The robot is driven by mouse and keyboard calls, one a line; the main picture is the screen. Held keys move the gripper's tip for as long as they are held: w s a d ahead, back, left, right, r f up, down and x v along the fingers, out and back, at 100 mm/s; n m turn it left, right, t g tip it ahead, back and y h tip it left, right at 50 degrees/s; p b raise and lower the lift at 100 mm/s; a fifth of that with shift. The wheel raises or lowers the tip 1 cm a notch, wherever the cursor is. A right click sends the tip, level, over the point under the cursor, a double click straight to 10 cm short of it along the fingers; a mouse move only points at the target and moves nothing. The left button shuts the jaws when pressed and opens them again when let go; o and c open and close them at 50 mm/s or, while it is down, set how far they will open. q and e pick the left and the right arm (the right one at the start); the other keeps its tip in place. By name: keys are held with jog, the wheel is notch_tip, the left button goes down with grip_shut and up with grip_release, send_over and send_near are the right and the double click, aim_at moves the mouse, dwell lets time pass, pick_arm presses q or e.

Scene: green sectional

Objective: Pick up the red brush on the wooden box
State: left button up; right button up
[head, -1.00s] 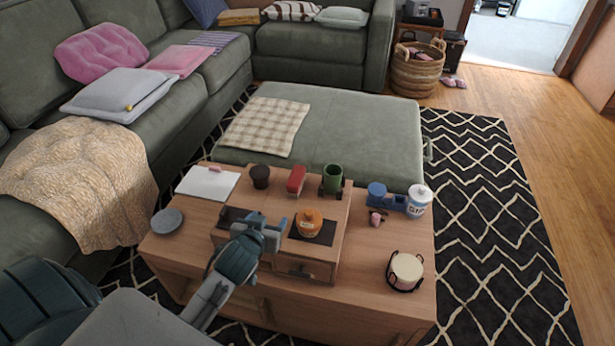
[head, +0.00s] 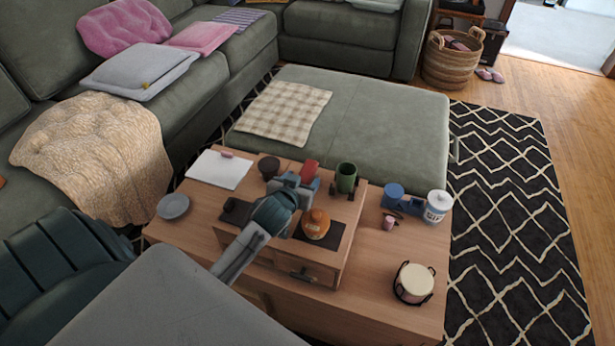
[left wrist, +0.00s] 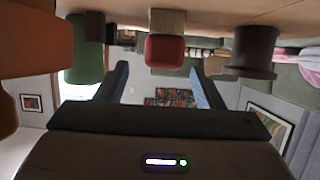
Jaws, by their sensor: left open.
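The red brush (head: 310,169) stands on the wooden box (head: 349,208), toward its back edge, between a dark cup and a green mug. My left gripper (head: 293,183) is open just in front of the brush and partly hides it. In the left wrist view the scene appears upside down. There the red brush (left wrist: 165,52) lies between the lines of the two open fingers (left wrist: 160,82), ahead of them, and no contact shows. My right gripper is not in view.
The dark cup (head: 268,167) and green mug (head: 346,178) flank the brush closely. An orange pumpkin-like jar (head: 316,224) sits beside my left gripper on the box. A white jar (head: 437,206) and a lidded pot (head: 414,282) stand on the table to the right.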

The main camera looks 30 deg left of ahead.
aim_at(305, 175)
pick_arm(q)
jog(key=shift+b+x, duration=0.3)
jog(key=shift+x, duration=2.5)
jog(key=shift+a+r, duration=0.1)
jog(key=c, duration=1.1)
